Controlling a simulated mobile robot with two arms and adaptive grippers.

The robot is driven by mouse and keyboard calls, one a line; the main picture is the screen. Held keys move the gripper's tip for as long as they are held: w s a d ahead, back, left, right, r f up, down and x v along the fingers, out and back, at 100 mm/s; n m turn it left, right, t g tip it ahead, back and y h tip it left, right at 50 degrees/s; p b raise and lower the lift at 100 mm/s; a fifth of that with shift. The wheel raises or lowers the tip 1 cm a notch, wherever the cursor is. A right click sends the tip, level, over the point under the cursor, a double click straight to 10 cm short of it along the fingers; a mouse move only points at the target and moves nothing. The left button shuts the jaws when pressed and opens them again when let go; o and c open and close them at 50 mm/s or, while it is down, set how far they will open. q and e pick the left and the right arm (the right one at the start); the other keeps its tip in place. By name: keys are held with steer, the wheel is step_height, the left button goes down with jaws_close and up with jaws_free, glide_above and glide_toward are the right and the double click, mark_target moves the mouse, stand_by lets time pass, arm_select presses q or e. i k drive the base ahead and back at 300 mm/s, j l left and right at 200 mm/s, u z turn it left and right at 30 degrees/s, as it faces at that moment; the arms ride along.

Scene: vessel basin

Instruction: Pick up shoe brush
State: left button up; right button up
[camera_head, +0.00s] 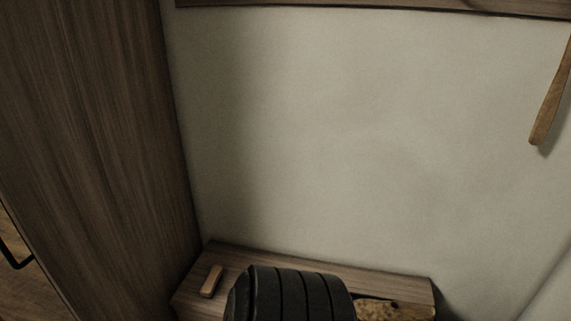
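A small light-brown wooden block (211,281), which looks like the shoe brush, lies on the left end of a low wooden bench (245,258). Its long side runs roughly front to back. Any bristles on it are too small or hidden to see. Neither of my grippers is in view.
A large black ribbed object (290,295) stands right of the block, in front of the bench or on it; I cannot tell which. A mottled brown object (395,309) is further right. A tall wooden panel (100,150) bounds the left. A wooden handle (552,95) hangs at the upper right.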

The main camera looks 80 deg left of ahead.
mark_target(208, 290)
steer(key=u, duration=0.5)
steer(key=j+u, duration=0.1)
steer(key=u, duration=1.8)
steer(key=i+j+u, duration=0.1)
steer(key=u, duration=0.9)
